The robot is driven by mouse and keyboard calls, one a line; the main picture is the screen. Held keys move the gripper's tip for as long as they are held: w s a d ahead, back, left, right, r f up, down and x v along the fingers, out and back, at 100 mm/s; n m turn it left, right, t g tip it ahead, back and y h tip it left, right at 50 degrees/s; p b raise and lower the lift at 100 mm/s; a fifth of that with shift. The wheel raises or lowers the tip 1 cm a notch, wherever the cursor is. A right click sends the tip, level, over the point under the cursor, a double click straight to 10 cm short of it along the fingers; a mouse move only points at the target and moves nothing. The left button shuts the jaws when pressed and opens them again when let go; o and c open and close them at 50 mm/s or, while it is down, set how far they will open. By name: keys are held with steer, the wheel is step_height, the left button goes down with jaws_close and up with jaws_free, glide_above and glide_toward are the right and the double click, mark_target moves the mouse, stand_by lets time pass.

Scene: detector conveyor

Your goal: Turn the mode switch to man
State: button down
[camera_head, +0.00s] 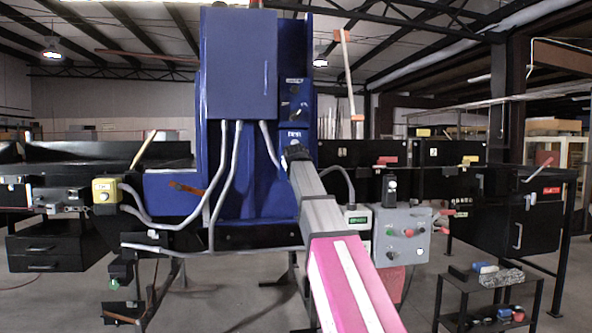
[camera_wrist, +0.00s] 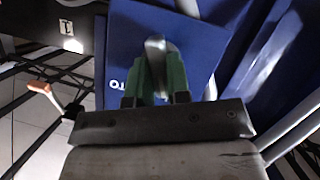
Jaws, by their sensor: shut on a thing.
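The mode switch shows in the wrist view as a pale metallic handle (camera_wrist: 155,46) on a blue plate (camera_wrist: 125,35). Part of a white label is visible on the plate beside my fingers; the rest is hidden. My gripper (camera_wrist: 159,66) has green fingers on both sides of the handle and is shut on it. In the head view my gripper (camera_head: 296,152) reaches the front of the blue machine (camera_head: 240,65), just below a small label. The arm hides most of the switch there, so I cannot tell which mode it points to.
Another dark control (camera_head: 294,88) sits above on the same machine. Grey conduits (camera_head: 231,175) run down its front to the left. A grey control box (camera_head: 402,237) with buttons stands right of my arm. A low black cart (camera_head: 487,288) is at the lower right.

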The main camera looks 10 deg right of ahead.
steer(key=shift+a+f+n+h, duration=0.1)
steer(key=shift+n+h, duration=0.7)
steer(key=shift+n, duration=0.6)
steer(key=shift+t, duration=0.3)
steer(key=c, duration=1.1)
jaws_free()
steer(key=shift+s, duration=0.1)
steer(key=v, duration=1)
steer(key=shift+s+a, duration=0.2)
steer(key=shift+s, duration=0.05)
